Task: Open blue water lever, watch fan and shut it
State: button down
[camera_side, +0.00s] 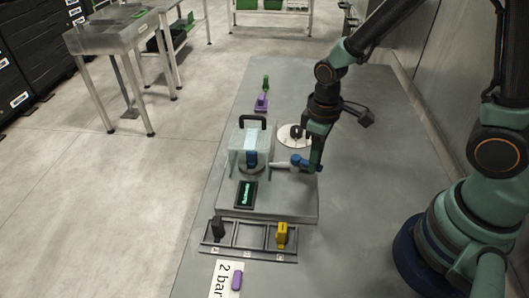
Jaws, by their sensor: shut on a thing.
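The blue water lever (299,161) sits on the right side of the clear box, beside a pale pipe (281,167). My gripper (312,166) reaches down from above and is shut on the lever; its fingers partly hide it. The clear box (236,137) has a black handle on top and stands on a grey base plate. A blue part (252,158) shows inside it above a dark round piece. I cannot tell which part is the fan or whether it turns. A dark panel with a green-lit display (246,195) lies in front of the box.
A white disc (290,143) with a dark centre lies behind the gripper. A black rack (249,252) holds a black block (218,229) and a yellow block (282,235). A "2 bar" card (223,283) and purple piece (237,280) lie in front. The table's right side is mostly clear.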

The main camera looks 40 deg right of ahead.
jog(key=shift+w+d+n, duration=0.15)
jog(key=shift+d+n, duration=0.1)
jog(key=shift+n, duration=0.5)
jog(key=shift+w+d+n, duration=0.15)
jog(key=shift+d+n, duration=0.1)
jog(key=shift+n, duration=0.5)
jog(key=c, duration=0.7)
grip_release()
jog(key=shift+r, duration=0.15)
notch_tip(320, 180, up, 12)
jog(key=shift+f, duration=0.1)
jog(key=shift+d, duration=0.1)
jog(key=shift+s+d+r+m+t, duration=0.55)
jog(key=shift+r+m+t, duration=0.4)
jog(key=shift+r+m, duration=0.3)
jog(key=shift+s+d+r+m+t, duration=0.4)
jog(key=shift+d+r+m+t, duration=0.4)
jog(key=shift+r+m, duration=0.45)
jog(key=shift+s+d+r+m+t, duration=0.5)
jog(key=shift+r+m+t, duration=0.55)
jog(key=shift+r+m, duration=0.2)
